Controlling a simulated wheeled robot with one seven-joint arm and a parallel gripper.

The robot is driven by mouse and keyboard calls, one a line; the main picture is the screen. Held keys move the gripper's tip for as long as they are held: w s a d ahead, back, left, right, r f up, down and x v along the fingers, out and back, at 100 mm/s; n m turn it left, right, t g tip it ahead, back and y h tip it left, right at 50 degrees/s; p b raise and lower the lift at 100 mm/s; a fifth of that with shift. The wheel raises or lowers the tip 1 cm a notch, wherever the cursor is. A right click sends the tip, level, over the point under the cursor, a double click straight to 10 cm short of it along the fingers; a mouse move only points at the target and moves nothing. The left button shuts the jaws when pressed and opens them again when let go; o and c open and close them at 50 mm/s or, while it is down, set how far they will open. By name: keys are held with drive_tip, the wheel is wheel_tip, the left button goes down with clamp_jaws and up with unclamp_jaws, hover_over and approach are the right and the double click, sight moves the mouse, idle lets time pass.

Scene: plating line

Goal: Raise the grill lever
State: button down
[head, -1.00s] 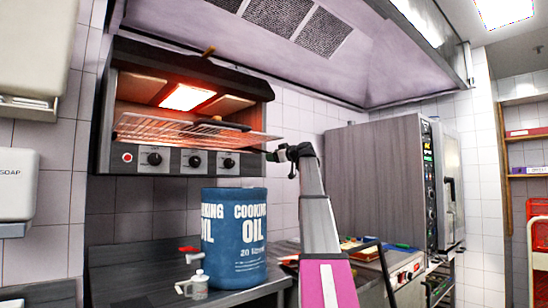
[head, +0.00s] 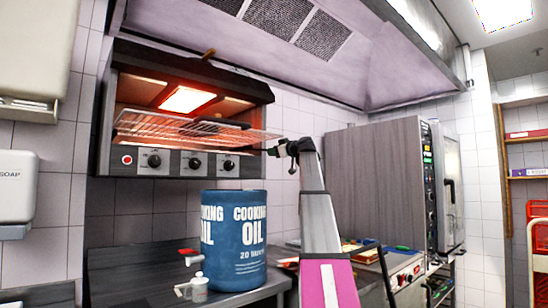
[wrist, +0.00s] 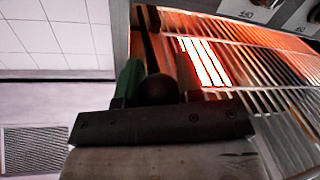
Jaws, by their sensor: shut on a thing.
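The grill lever shows in the wrist view as a dark rod ending in a round black knob (wrist: 158,90). My gripper (wrist: 157,76) is shut on that knob, with a green finger on one side and a brownish finger on the other. In the head view my gripper (head: 272,151) is at the right front corner of the grill (head: 178,161), just below the end of its wire rack. The lever's end is hidden there by the gripper. The grill glows orange inside, and its wire rack (head: 160,124) sits under the heater.
A large steel oven (head: 375,185) stands to the right. The extractor hood (head: 350,70) hangs above.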

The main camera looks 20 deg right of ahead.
drive_tip(key=c, duration=0.8)
unclamp_jaws()
drive_tip(key=v, duration=1.1)
drive_tip(key=shift+r, duration=0.1)
